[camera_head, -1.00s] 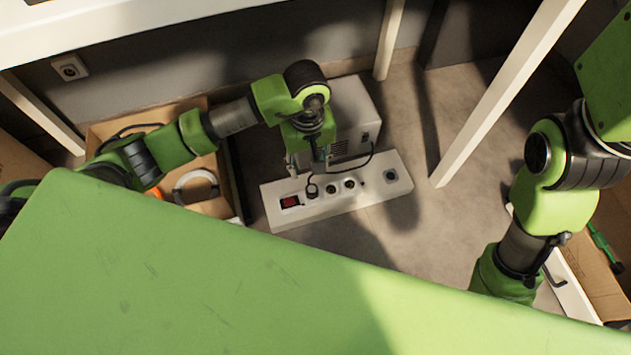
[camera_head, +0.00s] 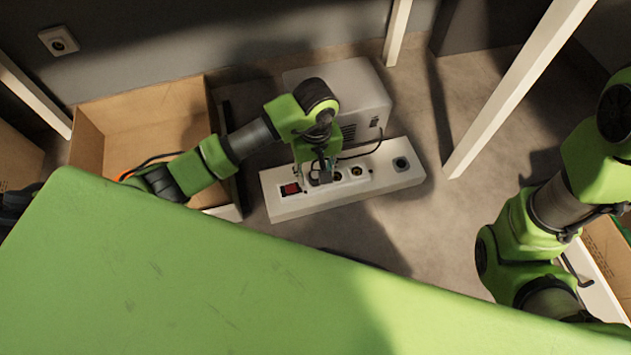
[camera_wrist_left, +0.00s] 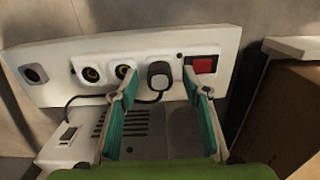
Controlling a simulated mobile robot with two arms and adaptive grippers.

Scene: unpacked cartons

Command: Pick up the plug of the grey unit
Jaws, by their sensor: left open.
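The grey unit (camera_head: 350,90) is a box on the floor behind a white power strip (camera_head: 400,178). Its dark plug (camera_wrist_left: 159,70) sits in a strip socket beside the red switch (camera_wrist_left: 205,65), with a black cable (camera_wrist_left: 148,101) running back to the unit. The plug also shows in the head view (camera_head: 320,177), partly covered by my gripper. My left gripper (camera_head: 318,165) is over the strip, open. In the left wrist view its teal-padded fingers (camera_wrist_left: 152,82) stand either side of the plug, nearer on the right; I see no clear contact. My right gripper is hidden.
An open carton (camera_head: 145,115) stands left of the strip, close to my left forearm. A white table leg (camera_head: 510,95) rises at the right. Another carton (camera_head: 612,250) lies at the right edge. The floor right of the strip is clear. A wall socket (camera_head: 58,41) is at upper left.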

